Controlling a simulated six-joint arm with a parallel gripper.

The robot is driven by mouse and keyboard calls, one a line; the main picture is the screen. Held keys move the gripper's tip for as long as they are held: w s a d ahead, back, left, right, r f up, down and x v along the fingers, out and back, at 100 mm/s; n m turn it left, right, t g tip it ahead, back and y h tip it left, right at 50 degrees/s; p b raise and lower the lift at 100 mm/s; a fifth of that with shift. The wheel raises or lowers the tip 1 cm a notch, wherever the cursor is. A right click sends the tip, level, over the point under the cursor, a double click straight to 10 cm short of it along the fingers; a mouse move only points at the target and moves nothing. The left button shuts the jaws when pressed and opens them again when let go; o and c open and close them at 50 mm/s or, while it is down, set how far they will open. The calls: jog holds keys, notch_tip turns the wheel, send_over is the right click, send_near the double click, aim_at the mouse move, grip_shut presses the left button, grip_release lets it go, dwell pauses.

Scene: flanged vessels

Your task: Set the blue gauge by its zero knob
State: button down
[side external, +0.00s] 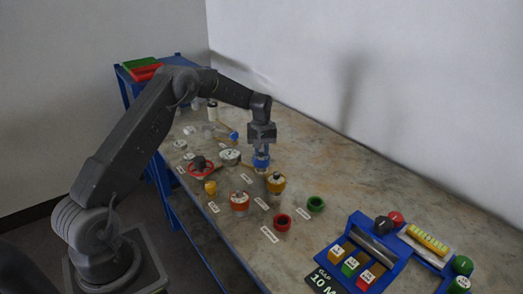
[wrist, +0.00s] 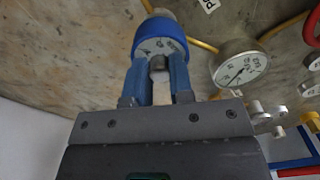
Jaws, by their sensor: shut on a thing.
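The blue gauge (wrist: 160,30) is a round blue-rimmed body with a pale marked dial, at the top of the wrist view. It also shows in the side view (side external: 261,163), directly under my gripper. My gripper (wrist: 160,74) points at its face, with two blue fingers shut on the small grey zero knob (wrist: 158,63) at the dial's edge. In the side view my gripper (side external: 262,151) reaches down from above. The fingers cover part of the dial, and its needle cannot be read.
A white dial gauge (wrist: 241,67) on a yellow pipe stands close by. A yellow-topped vessel (side external: 276,183), a red handwheel (side external: 200,167) and a red-and-white vessel (side external: 239,202) stand nearby on the bench. A blue tray (side external: 345,254) with blocks lies at the lower right. The bench's back right is clear.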

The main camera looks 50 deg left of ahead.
aim_at(262, 151)
jog(key=m, duration=0.5)
jog(key=shift+m, duration=2.3)
jog(key=c, duration=1)
grip_release()
notch_tip(262, 151, up, 14)
jog(key=shift+f, duration=0.1)
